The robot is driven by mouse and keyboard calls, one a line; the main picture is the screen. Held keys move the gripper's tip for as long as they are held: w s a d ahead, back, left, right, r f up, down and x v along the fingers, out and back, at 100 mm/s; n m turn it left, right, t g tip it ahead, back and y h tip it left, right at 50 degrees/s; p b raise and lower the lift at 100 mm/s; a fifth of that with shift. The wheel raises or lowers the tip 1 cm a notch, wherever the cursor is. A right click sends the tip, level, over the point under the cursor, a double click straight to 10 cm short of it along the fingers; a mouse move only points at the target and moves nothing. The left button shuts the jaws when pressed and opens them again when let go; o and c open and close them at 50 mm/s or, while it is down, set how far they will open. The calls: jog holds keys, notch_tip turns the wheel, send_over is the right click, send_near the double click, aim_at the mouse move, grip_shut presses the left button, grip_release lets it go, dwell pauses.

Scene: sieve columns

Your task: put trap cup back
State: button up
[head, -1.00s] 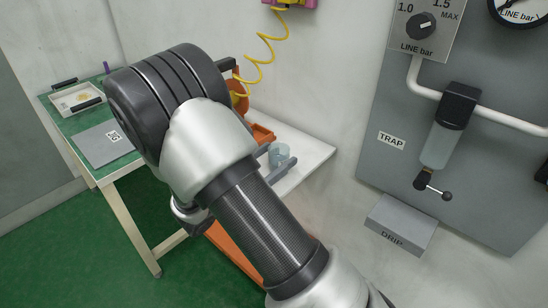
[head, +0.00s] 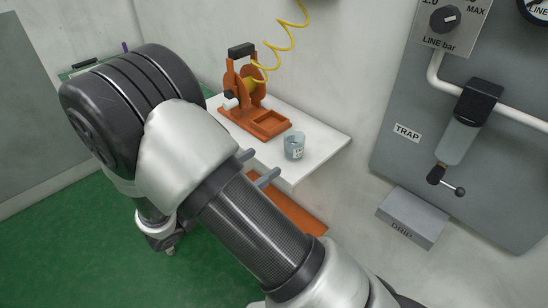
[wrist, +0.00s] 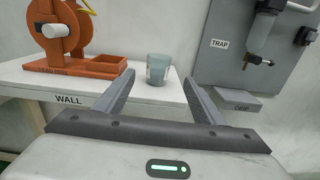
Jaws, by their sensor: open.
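The trap cup (head: 294,147), a small clear grey-blue cup with a label, stands upright on the white shelf, to the right of an orange stand. In the wrist view the cup (wrist: 158,69) shows ahead of my gripper, between the two fingers in the picture. My gripper (head: 262,165) is open and empty, with its grey fingers near the shelf's front edge, apart from the cup. In the wrist view the fingers of my gripper (wrist: 159,95) are spread wide. The trap (head: 458,135) hangs on the grey wall panel, with a lever valve below it. The drip block (head: 412,217) sits beneath it.
The white shelf (head: 325,140) carries the orange stand (head: 252,100) with its tray and yellow coiled hose (head: 289,40). The grey panel (head: 400,165) with knob and gauge is at right. Green floor lies open at left.

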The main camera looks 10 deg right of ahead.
jog(key=s+d+r+m+g+y, duration=0.4)
jog(key=s+d+r+m+g, duration=0.2)
jog(key=s+d+m+g, duration=0.55)
jog(key=s+a+r+m+t+y, duration=0.1)
jog(key=s+r+m+t+y, duration=0.5)
jog(key=r+m+y, duration=0.3)
jog(key=m+y, duration=0.1)
jog(key=m, duration=0.3)
jog(key=shift+s+a+t+y, duration=0.15)
jog(key=shift+s+t+y, duration=0.15)
jog(key=shift+t+y, duration=0.1)
jog(key=shift+r+m, duration=0.1)
jog(key=shift+m, duration=0.15)
notch_tip(320, 180, up, 18)
jog(key=p, duration=1.8)
jog(key=shift+r, duration=0.15)
